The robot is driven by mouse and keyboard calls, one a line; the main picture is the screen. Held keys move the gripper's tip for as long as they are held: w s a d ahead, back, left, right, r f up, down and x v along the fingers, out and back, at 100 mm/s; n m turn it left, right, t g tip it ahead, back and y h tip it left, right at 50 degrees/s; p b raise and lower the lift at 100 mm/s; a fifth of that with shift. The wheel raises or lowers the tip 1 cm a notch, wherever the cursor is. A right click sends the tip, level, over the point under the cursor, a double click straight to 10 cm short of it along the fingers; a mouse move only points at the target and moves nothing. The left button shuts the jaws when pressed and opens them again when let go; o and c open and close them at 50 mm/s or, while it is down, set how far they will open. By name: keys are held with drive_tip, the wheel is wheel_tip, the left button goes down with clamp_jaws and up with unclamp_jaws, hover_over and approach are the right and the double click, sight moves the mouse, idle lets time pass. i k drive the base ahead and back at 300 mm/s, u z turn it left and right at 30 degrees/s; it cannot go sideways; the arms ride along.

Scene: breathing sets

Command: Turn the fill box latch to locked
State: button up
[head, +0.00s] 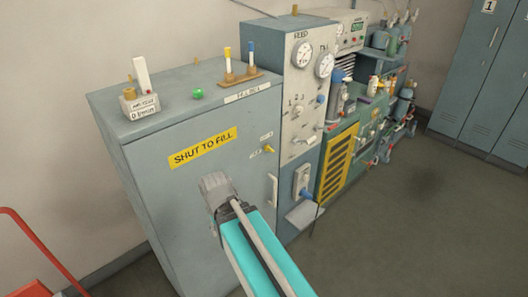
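The fill box (165,195) is a grey-blue cabinet with a yellow "SHUT TO FILL" label on its front. A small yellow latch (268,149) sits near the upper right of that front, between two small tags too small to read. A pale upright handle (273,190) is below it. My gripper (214,184) is in front of the box face, left of and lower than the latch and apart from it in the picture. Its fingers are not clear from behind, so I cannot tell whether it is open or shut. My arm hides part of the lower front.
On the box top are a labelled block (140,105), a green knob (198,94) and a wooden stand (240,77) with tubes. A gauge panel (300,110) adjoins on the right. A red rail (38,245) is at lower left. Floor at right is clear.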

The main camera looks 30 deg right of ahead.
sight(266, 147)
drive_tip(key=k, duration=1)
drive_tip(key=z, duration=0.6)
drive_tip(key=i, duration=1)
drive_tip(key=u, duration=0.05)
